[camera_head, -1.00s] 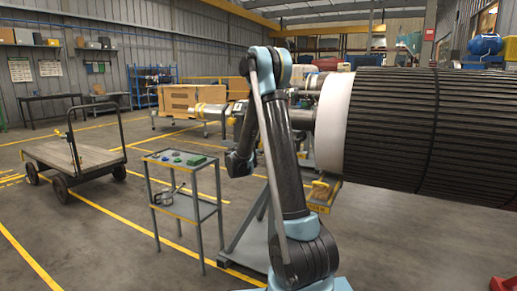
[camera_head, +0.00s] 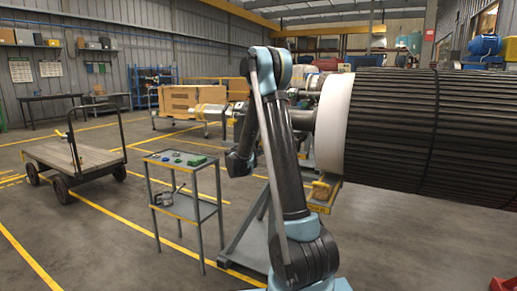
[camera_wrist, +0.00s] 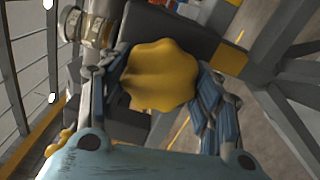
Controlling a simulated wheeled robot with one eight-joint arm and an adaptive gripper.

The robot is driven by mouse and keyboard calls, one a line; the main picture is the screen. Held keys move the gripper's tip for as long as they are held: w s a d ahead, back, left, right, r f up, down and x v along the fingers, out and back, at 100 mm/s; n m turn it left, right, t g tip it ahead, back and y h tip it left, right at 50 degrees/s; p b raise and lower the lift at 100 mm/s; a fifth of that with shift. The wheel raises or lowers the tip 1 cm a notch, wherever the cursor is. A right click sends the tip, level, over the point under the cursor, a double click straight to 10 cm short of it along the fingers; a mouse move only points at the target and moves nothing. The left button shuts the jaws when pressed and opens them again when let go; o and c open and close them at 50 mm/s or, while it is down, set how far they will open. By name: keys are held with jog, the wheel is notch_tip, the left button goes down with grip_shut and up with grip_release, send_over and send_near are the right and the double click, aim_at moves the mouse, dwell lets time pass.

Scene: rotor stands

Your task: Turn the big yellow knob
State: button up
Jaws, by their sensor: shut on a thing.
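The big yellow knob (camera_wrist: 158,72) has a lobed rim and fills the middle of the wrist view. My gripper (camera_wrist: 163,82) has one finger on each side of it, and both blue-padded fingers close against its sides. The knob sits in front of a dark block or beam, and its mounting is hidden behind it. In the head view my arm stands in front of the rotor stand, and I cannot make out the knob or the grip on it there.
A large ribbed black rotor (camera_head: 430,130) with a pale end ring lies to the right of my arm. A grey tool cart (camera_head: 187,206) stands close on the left. A flatbed trolley (camera_head: 85,155) is farther left. Open floor lies between them.

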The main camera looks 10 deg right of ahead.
jog(key=m, duration=0.4)
jog(key=shift+s+d+f+m, duration=0.1)
jog(key=shift+s+d+m, duration=0.05)
jog(key=shift+m, duration=1.75)
jog(key=o, duration=1.1)
jog(key=shift+c, duration=0.2)
jog(key=v, duration=1.2)
